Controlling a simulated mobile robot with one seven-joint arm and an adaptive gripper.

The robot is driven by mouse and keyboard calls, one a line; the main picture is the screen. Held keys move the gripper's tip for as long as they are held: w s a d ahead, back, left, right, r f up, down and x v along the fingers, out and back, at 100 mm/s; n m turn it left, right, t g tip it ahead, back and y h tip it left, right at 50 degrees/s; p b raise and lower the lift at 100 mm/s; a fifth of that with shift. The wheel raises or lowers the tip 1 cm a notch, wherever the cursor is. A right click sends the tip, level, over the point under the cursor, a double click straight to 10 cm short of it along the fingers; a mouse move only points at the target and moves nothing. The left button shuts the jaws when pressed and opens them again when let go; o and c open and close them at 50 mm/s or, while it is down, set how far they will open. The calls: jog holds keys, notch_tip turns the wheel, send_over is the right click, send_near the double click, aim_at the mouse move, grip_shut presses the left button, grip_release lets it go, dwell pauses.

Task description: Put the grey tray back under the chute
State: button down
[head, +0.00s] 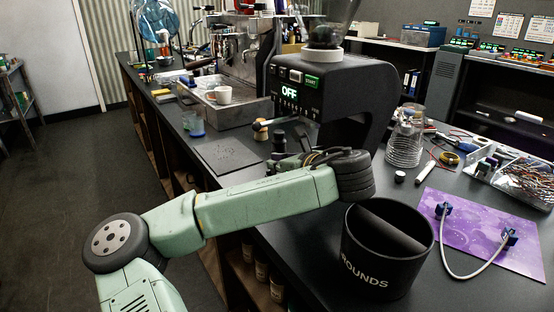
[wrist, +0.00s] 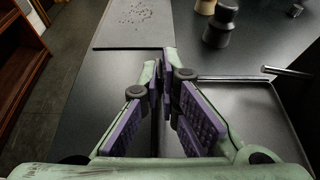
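The grey tray (wrist: 240,110) lies to the right of my gripper in the wrist view, flat and dark-grey with a thin raised rim. My gripper (wrist: 161,75) has its purple-padded fingers brought nearly together at the tips, with the tray's left edge running up between them. It looks shut on that edge; the exact contact is hard to see. In the head view my arm hides the tray and most of my gripper. The black grinder (head: 330,95), with "OFF" on its display, stands behind my arm; its chute is not clearly visible.
A dark mat with scattered bits (wrist: 140,22) lies ahead of my gripper. Tampers (wrist: 221,22) and a metal rod (wrist: 287,72) are close by. A black grounds bin (head: 385,262) stands right of my arm, near a purple mat (head: 480,225). The counter's front edge is at left.

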jog(key=shift+f+b, duration=0.25)
jog(key=shift+b, duration=0.2)
jog(key=c, duration=1.8)
grip_release()
jog(key=shift+r, duration=0.1)
jog(key=shift+r+p, duration=0.25)
jog(key=shift+p, duration=0.25)
jog(key=shift+b+v, duration=1.3)
jog(key=shift+v, duration=2.45)
jog(key=shift+f, duration=0.1)
